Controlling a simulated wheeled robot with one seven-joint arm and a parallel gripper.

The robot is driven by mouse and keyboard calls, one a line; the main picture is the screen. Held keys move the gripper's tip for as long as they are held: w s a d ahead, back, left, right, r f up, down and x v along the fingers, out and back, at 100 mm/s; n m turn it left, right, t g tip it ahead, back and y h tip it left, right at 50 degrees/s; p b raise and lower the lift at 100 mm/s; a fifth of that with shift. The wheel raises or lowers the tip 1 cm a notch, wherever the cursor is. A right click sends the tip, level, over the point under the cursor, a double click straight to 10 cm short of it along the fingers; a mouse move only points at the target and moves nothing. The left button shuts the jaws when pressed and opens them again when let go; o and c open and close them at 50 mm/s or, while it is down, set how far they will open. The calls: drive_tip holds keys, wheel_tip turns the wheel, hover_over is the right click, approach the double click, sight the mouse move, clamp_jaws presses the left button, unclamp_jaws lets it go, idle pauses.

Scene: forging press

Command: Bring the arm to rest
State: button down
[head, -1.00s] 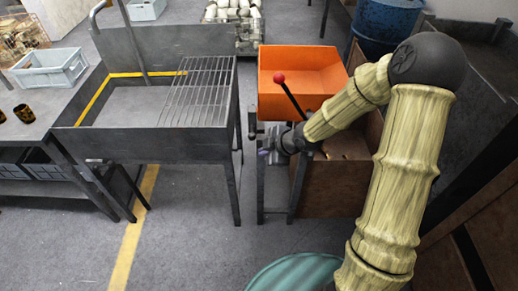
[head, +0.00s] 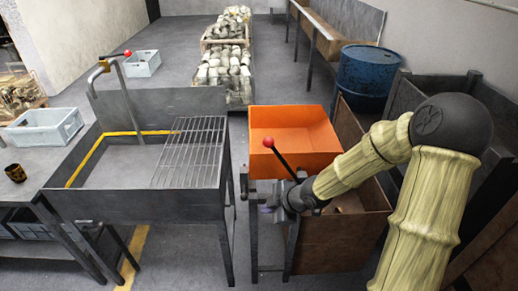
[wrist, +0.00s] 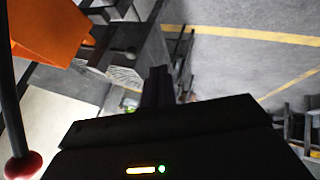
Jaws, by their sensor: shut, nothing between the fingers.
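My gripper (head: 266,208) is at the end of my arm, beside the left side of the machine with the orange tray (head: 318,164). In the wrist view its fingers (wrist: 158,88) are together with nothing between them. A black lever with a red knob (head: 268,142) rises close to my wrist in the head view. The same red knob (wrist: 22,166) shows at the lower left of the wrist view. My arm is bent at the elbow and reaches left past the brown side panel (head: 330,245). Parts of the machine behind my forearm are hidden.
A grey sink-like table (head: 100,205) with a wire rack (head: 192,152) stands to the left. A blue drum (head: 366,78) and a dark bin (head: 430,92) stand at the right. Grey floor (head: 185,255) shows between the tables.

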drive_tip(key=s+d+r+m+g+h+p, duration=0.1)
drive_tip(key=s+d+r+m+h+p, duration=0.1)
drive_tip(key=s+r+m, duration=0.4)
drive_tip(key=s+d+r+m+g+h+p, duration=0.1)
drive_tip(key=s+d+r+m+h+p, duration=0.2)
drive_tip(key=s+d+m, duration=0.4)
wheel_tip(320, 180, up, 3)
drive_tip(key=s+m+h, duration=0.1)
drive_tip(key=m, duration=0.4)
drive_tip(key=shift+s+f+g, duration=0.15)
drive_tip(key=shift+g, duration=0.15)
